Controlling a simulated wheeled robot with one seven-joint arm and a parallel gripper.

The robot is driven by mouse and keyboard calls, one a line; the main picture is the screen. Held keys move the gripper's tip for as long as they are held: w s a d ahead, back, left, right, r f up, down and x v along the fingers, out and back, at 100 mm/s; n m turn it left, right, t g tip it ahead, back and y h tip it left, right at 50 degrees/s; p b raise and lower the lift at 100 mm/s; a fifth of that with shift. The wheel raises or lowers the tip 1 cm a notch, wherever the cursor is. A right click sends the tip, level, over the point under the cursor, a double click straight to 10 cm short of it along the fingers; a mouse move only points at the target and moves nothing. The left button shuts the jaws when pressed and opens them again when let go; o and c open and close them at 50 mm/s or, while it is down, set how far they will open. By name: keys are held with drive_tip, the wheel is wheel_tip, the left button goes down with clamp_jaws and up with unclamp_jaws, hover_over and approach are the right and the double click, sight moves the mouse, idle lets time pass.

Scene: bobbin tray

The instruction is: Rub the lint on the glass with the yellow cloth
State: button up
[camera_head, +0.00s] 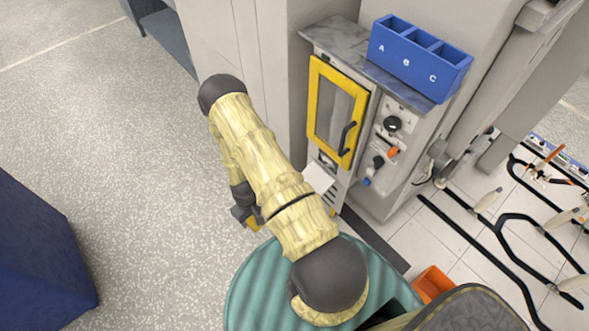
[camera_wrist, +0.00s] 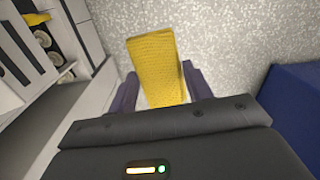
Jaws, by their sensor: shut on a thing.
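My gripper (camera_wrist: 158,84) is shut on the yellow cloth (camera_wrist: 154,58), which sticks out beyond the fingers in the wrist view. In the head view my gripper (camera_head: 246,214) hangs at the left of my arm, low over the floor, with a small part of the yellow cloth (camera_head: 255,224) showing. The glass (camera_head: 333,112) is the pane of a yellow-framed door (camera_head: 313,95) on a grey cabinet, up and to the right of my gripper and apart from it. I cannot make out the lint on the pane.
A black handle (camera_head: 347,138) stands out at the door's right side, beside a panel with knobs (camera_head: 392,124). A blue bin marked A, B, C (camera_head: 418,72) sits on the cabinet top. A dark blue box (camera_head: 40,250) stands at the left. Speckled floor between is clear.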

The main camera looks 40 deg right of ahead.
drive_tip(key=s+d+n+g+h+b, duration=0.25)
drive_tip(key=s+d+n, duration=0.45)
drive_tip(key=n, duration=0.4)
drive_tip(key=s+d+n+g+h+b, duration=0.1)
drive_tip(key=s+d+n+b, duration=0.25)
drive_tip(key=d+n, duration=0.7)
drive_tip(key=w+d+r+n+t+h+b, duration=0.25)
drive_tip(key=w+d+r+n+h, duration=0.2)
drive_tip(key=w+n, duration=0.55)
drive_tip(key=w+a+r+n+t+y+b, duration=0.1)
drive_tip(key=w+a+r+n+t+b, duration=0.3)
drive_tip(key=w+a+n+t, duration=1)
drive_tip(key=s+d+f+m+g+h, duration=0.2)
drive_tip(key=s+d+m+g+h, duration=0.2)
drive_tip(key=d+m+g+h, duration=0.1)
drive_tip(key=s+d+f+m+g+h, duration=0.1)
drive_tip(key=s+d+m+g+h, duration=0.3)
drive_tip(key=d, duration=0.5)
drive_tip(key=m+g+h, duration=0.2)
drive_tip(key=shift+s+f+g, duration=0.3)
drive_tip(key=shift+f+g, duration=0.05)
drive_tip(key=shift+g, duration=0.05)
